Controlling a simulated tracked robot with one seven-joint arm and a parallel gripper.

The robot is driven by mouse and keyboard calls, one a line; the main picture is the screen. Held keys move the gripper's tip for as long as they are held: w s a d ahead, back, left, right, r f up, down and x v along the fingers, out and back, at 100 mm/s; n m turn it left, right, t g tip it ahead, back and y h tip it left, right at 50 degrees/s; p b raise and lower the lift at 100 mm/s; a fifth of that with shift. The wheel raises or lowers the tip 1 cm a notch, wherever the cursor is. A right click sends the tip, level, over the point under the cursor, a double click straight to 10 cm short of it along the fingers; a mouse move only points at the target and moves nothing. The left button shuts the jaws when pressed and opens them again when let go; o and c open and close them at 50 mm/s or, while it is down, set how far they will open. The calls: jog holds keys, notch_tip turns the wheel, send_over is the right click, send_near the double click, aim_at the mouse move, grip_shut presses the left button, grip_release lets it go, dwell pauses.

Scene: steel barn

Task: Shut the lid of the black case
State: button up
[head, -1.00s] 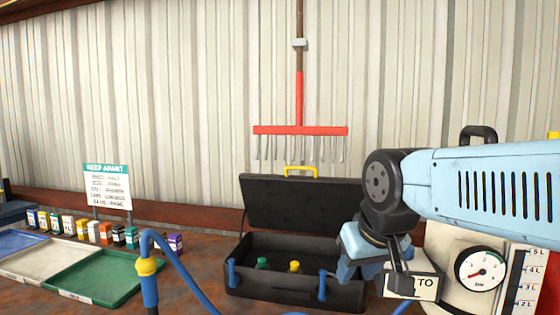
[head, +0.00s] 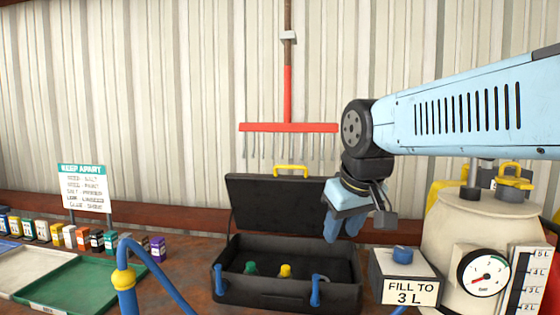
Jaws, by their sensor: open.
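The black case (head: 285,292) stands on the bench with its lid (head: 270,207) raised and leaning back toward the wall. The lid has a yellow handle (head: 291,169) on its top edge. Two blue latches hang at the case front, one of them the right latch (head: 315,291). Inside lie a green-topped item (head: 251,267) and a yellow-topped item (head: 285,270). My gripper (head: 340,232) is open and points down, in front of the lid's right part in the picture. It covers part of the lid; I cannot tell whether it touches it.
A "FILL TO 3 L" box (head: 403,280) and a cream tank (head: 475,225) with a gauge stand close right of the case. A blue hose (head: 150,255) rises at front left. A green tray (head: 75,278) and several small boxes lie farther left.

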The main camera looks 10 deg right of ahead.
jog(key=w+r+n+g, duration=0.1)
jog(key=w+r+n, duration=0.5)
jog(key=w+r, duration=0.95)
jog(key=n+g+h, duration=0.1)
jog(key=n+g, duration=0.1)
jog(key=n, duration=0.4)
send_near(287, 166)
jog(key=x, duration=0.7)
jog(key=shift+w+d+f, duration=0.15)
jog(key=shift+w+f, duration=0.15)
jog(key=shift+f, duration=0.05)
jog(key=shift+c, duration=0.2)
grip_shut()
